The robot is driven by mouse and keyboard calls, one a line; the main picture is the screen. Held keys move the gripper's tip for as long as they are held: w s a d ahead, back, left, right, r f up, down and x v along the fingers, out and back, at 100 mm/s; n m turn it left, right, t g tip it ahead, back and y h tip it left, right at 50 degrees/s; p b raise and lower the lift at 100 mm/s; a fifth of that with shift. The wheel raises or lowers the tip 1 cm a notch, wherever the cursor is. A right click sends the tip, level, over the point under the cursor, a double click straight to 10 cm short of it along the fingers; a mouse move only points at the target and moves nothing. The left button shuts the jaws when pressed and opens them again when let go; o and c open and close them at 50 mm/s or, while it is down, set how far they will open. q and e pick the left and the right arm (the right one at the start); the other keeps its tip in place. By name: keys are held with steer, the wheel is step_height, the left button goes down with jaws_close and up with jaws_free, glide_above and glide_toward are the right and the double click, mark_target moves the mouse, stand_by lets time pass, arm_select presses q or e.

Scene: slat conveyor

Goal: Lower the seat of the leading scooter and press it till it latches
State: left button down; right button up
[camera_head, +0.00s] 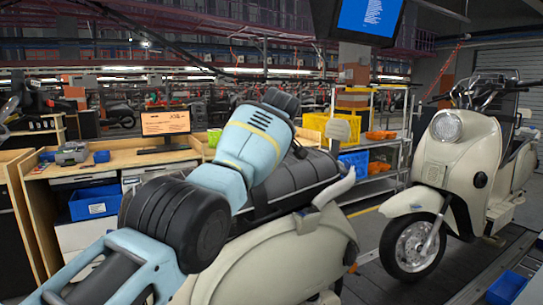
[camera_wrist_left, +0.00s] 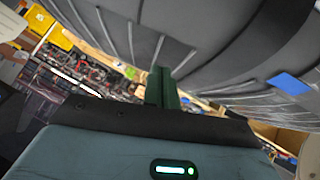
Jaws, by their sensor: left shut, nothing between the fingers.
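The near scooter (camera_head: 285,262) is cream, with its rear toward the lower middle of the head view. Its dark ribbed seat (camera_head: 302,176) lies above the body; I cannot tell whether it is latched. My left arm crosses in front of the seat, hiding part of it, and its gripper is hidden in the head view. In the left wrist view my left gripper (camera_wrist_left: 162,88) is shut and empty, with its dark green fingers against the ribbed seat (camera_wrist_left: 215,35), which fills the top. Whether they touch it is unclear. My right gripper is not in view.
A second cream scooter (camera_head: 460,165) stands at the right on the dark conveyor (camera_head: 482,262). A wooden workbench (camera_head: 110,163) with a monitor (camera_head: 166,124) and a blue bin (camera_head: 95,203) is at the left. A shelf rack (camera_head: 385,182) with bins stands behind. A blue screen (camera_head: 366,16) hangs above.

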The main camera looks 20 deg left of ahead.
arm_select(q)
steer(key=w+r+p+v, duration=0.1)
steer(key=v, duration=1)
steer(key=shift+w+r+p, duration=0.15)
steer(key=shift+w+p, duration=0.05)
steer(key=shift+p, duration=0.15)
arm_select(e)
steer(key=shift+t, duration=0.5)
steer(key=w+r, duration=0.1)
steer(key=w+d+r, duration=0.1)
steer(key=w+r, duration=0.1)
